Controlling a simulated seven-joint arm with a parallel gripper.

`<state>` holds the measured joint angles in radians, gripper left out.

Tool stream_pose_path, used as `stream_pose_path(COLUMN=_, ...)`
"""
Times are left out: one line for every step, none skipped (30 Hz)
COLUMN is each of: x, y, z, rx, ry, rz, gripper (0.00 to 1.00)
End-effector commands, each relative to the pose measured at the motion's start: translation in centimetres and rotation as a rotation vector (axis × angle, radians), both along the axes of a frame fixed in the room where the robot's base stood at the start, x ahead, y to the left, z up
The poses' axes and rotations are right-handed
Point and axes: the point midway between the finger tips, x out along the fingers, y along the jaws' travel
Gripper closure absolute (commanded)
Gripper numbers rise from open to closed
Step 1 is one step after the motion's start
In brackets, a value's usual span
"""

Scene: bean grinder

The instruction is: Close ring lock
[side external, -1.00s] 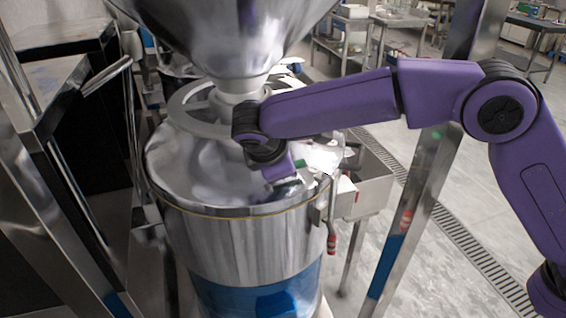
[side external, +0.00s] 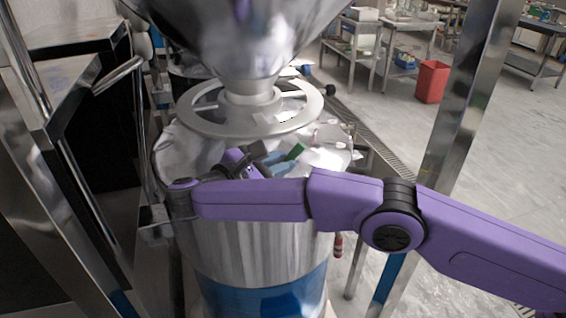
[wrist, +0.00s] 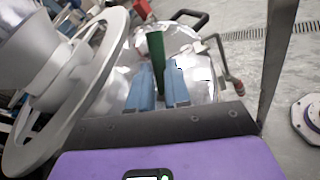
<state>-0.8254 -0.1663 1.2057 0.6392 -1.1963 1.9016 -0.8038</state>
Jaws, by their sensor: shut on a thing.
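My gripper (side external: 282,160) is over the shiny metal lid (side external: 190,150) of the drum. Its blue fingers are shut on a flat green piece (side external: 296,152). In the wrist view, the green piece (wrist: 156,48) stands upright between the fingers (wrist: 163,75). A red-tipped lever (side external: 338,245) hangs at the drum's right side, partly behind my arm. Its red tip also shows in the wrist view (wrist: 239,88), to the right of the fingers and apart from them. The ring lock around the drum's rim is largely hidden by my arm.
A pale spoked wheel (side external: 190,121) sits under the large metal hopper (side external: 235,35), close to my gripper. Metal posts (side external: 470,90) stand on both sides. A red bin (side external: 432,82) and tables are far behind. The floor at the right is open.

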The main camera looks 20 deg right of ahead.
Motion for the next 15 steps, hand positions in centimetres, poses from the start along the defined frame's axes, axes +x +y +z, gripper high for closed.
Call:
stream_pose_path(x=-0.12, y=0.28, z=-0.28, rx=-0.046, ry=0.0, rz=0.001, gripper=1.0)
stream_pose_path(x=-0.14, y=0.35, z=-0.29, rx=-0.073, ry=0.0, rz=0.0, gripper=1.0)
stream_pose_path(x=-0.15, y=0.49, z=-0.29, rx=-0.106, ry=-0.002, rz=0.001, gripper=1.0)
stream_pose_path(x=-0.15, y=0.54, z=-0.32, rx=-0.132, ry=-0.003, rz=0.0, gripper=1.0)
stream_pose_path(x=-0.15, y=0.62, z=-0.31, rx=-0.157, ry=-0.004, rz=0.0, gripper=1.0)
stream_pose_path(x=-0.16, y=0.73, z=-0.32, rx=-0.188, ry=-0.006, rz=0.0, gripper=1.0)
stream_pose_path(x=-0.16, y=0.79, z=-0.36, rx=-0.209, ry=-0.005, rz=0.001, gripper=1.0)
stream_pose_path(x=-0.15, y=0.83, z=-0.34, rx=-0.229, ry=-0.007, rz=0.0, gripper=1.0)
stream_pose_path(x=-0.17, y=0.9, z=-0.36, rx=-0.252, ry=-0.007, rz=0.0, gripper=1.0)
stream_pose_path(x=-0.18, y=0.95, z=-0.36, rx=-0.268, ry=-0.007, rz=0.0, gripper=1.0)
stream_pose_path(x=-0.17, y=1.01, z=-0.36, rx=-0.283, ry=-0.008, rz=0.0, gripper=1.0)
stream_pose_path(x=-0.17, y=1.05, z=-0.39, rx=-0.301, ry=-0.008, rz=0.001, gripper=1.0)
stream_pose_path(x=-0.16, y=1.08, z=-0.37, rx=-0.314, ry=-0.009, rz=0.0, gripper=1.0)
stream_pose_path(x=-0.16, y=1.11, z=-0.41, rx=-0.326, ry=-0.008, rz=0.0, gripper=1.0)
stream_pose_path(x=-0.17, y=1.17, z=-0.4, rx=-0.34, ry=-0.01, rz=0.001, gripper=1.0)
